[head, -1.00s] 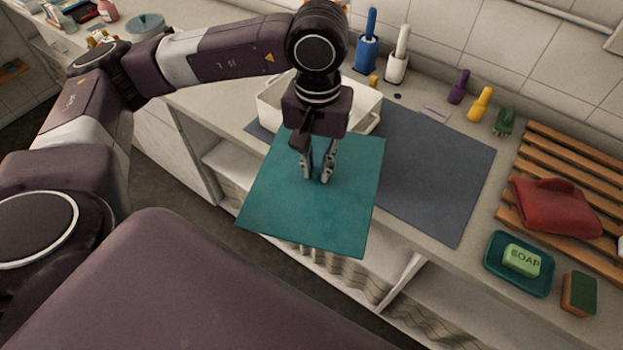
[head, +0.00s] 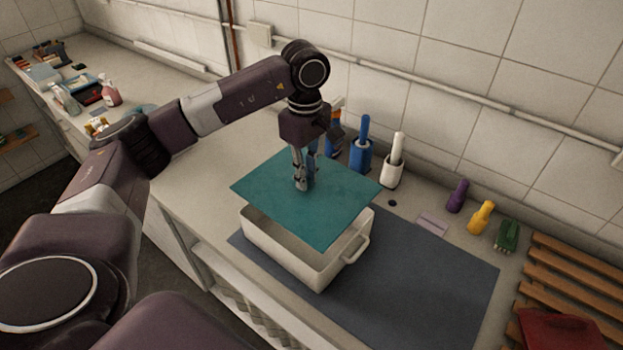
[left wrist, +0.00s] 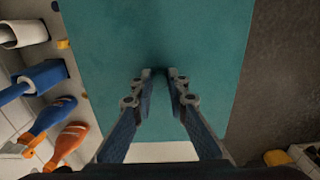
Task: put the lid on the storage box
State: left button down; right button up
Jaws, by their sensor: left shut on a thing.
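The teal lid (head: 345,200) is a flat panel, held roughly level above the white storage box (head: 285,252). The lid looks apart from the rim, shifted toward the back left. The box stands on a dark mat, with a handle at its right end. My left gripper (head: 303,186) points down and is shut on the lid near its middle. In the left wrist view the fingertips (left wrist: 160,74) meet at the teal lid (left wrist: 160,35). My right gripper is not in view.
A blue brush in its holder (head: 361,155) and a white one (head: 393,172) stand behind the box by the tiled wall. Purple (head: 457,196), yellow (head: 481,217) and green (head: 507,236) items stand further right. The dark mat (head: 420,285) is clear right of the box.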

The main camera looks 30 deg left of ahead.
aim_at(306, 195)
pick_arm(q)
jog(key=shift+s+f+b, duration=0.4)
jog(key=shift+f+b, duration=0.15)
jog(key=shift+f, duration=0.2)
jog(key=f+b, duration=0.2)
jog(key=f, duration=0.2)
jog(key=shift+w+f+b, duration=0.2)
jog(key=shift+b, duration=0.1)
jog(key=shift+f, duration=0.25)
jog(key=shift+f+b, duration=0.2)
jog(key=shift+b, duration=0.15)
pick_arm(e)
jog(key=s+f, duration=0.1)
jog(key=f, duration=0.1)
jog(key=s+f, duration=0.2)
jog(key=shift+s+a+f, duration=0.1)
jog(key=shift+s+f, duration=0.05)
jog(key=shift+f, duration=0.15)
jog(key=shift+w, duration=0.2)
pick_arm(q)
jog(key=shift+f+b, duration=0.2)
jog(key=shift+b, duration=0.1)
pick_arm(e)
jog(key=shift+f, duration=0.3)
pick_arm(q)
jog(key=shift+b, duration=0.3)
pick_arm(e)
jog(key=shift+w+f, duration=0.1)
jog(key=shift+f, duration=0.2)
